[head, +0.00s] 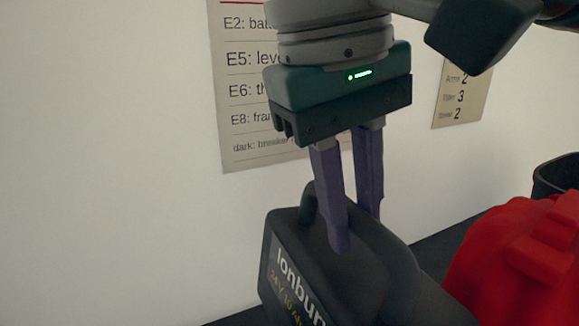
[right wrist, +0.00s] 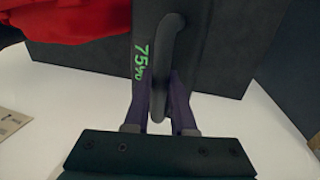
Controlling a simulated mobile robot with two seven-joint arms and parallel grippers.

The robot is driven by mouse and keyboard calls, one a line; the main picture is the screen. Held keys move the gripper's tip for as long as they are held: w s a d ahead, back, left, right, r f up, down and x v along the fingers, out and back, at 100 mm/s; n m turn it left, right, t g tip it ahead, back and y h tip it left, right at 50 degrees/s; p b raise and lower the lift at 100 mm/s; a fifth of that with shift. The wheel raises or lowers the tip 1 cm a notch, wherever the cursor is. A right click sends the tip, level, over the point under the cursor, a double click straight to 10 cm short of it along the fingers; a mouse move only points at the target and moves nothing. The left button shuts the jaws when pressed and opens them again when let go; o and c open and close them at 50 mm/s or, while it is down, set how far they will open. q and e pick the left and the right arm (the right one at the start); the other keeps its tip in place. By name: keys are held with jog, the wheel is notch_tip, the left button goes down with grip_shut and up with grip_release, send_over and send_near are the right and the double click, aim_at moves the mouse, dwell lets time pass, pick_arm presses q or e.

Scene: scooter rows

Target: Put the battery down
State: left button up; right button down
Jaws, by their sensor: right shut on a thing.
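The battery (head: 295,265) is a dark block with a loop handle on top and lettering that begins "Ionbur" and "24 V". It stands at the lower middle of the head view, slightly tilted in the picture. My right gripper (head: 356,228) points down with its purple fingers shut on the battery's handle. The right wrist view shows the handle (right wrist: 168,50) between the fingers, beside a green "75%" on the battery. The battery's underside is outside the head view, so I cannot tell whether it touches anything below. My left gripper is not in view.
A bulky red thing (head: 525,265) is close to the right of the battery. A black open container (head: 556,180) is behind it. A dark surface (head: 445,240) runs along the pale wall, which carries a printed sheet (head: 240,110) and a smaller note (head: 460,95).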

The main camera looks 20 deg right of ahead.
jog(key=x, duration=0.3)
jog(key=a+b+x, duration=0.1)
jog(key=x, duration=0.1)
jog(key=b+x, duration=0.1)
jog(key=x, duration=0.2)
jog(key=shift+a+f, duration=0.35)
jog(key=shift+f, duration=0.2)
jog(key=shift+a+b+x, duration=0.25)
jog(key=shift+b+x, duration=0.05)
jog(key=shift+x, duration=0.85)
jog(key=shift+a+b+x, duration=0.25)
jog(key=shift+x, duration=0.95)
jog(key=shift+f, duration=0.35)
jog(key=c, duration=0.8)
grip_release()
jog(key=shift+s+d+f, duration=0.1)
jog(key=shift+d, duration=0.05)
jog(key=shift+c, duration=0.2)
jog(key=shift+o, duration=0.4)
